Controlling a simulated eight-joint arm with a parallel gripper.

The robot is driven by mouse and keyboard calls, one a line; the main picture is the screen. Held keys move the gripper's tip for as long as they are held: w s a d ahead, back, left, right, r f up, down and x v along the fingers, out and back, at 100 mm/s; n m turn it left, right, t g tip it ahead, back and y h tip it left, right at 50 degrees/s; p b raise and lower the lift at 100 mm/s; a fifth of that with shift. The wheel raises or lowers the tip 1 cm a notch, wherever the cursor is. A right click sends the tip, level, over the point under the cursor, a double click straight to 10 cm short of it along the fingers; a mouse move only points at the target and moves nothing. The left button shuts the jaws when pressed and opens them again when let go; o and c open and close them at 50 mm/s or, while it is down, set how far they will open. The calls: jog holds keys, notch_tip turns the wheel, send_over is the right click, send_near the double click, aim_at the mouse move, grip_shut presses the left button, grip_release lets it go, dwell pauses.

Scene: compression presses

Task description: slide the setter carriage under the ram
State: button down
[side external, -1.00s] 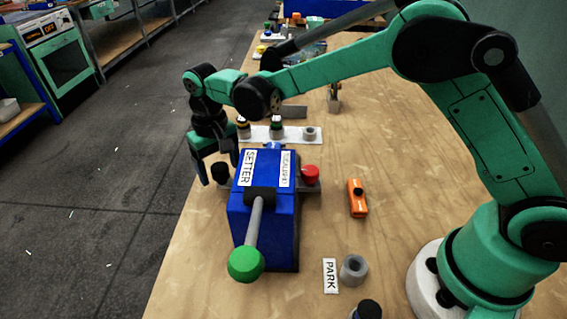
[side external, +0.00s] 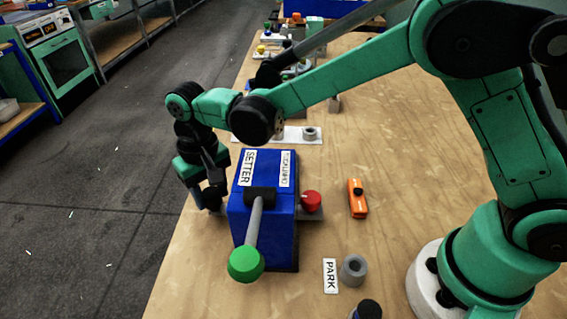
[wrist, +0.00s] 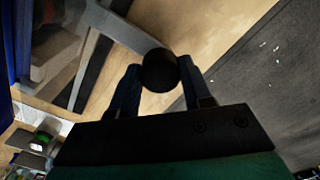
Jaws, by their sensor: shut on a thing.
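The blue setter press (side external: 262,212) stands on the wooden bench, with a SETTER label on top. Its lever ends in a green ball (side external: 246,264), raised toward the camera. A red knob (side external: 311,200) sits at its right side. My gripper (side external: 208,198) is low at the press's left side, near the bench edge. In the wrist view my gripper (wrist: 160,76) is shut on a round black knob (wrist: 159,70) at the end of the carriage's grey bar (wrist: 115,27). The bar runs toward the press. The ram and the carriage's inner end are hidden in the side view.
An orange tool (side external: 357,198) lies right of the press. A PARK label (side external: 330,275) and a grey ring (side external: 353,269) are at the front right. A white strip (side external: 275,134) with a grey ring lies behind the press. The bench's left edge is close to my gripper.

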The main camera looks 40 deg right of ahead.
jog(key=shift+s+a, duration=0.75)
jog(key=shift+a, duration=0.05)
jog(key=shift+c, duration=1.9)
grip_release()
jog(key=shift+d, duration=0.1)
notch_tip(320, 180, up, 6)
jog(key=shift+f, duration=0.15)
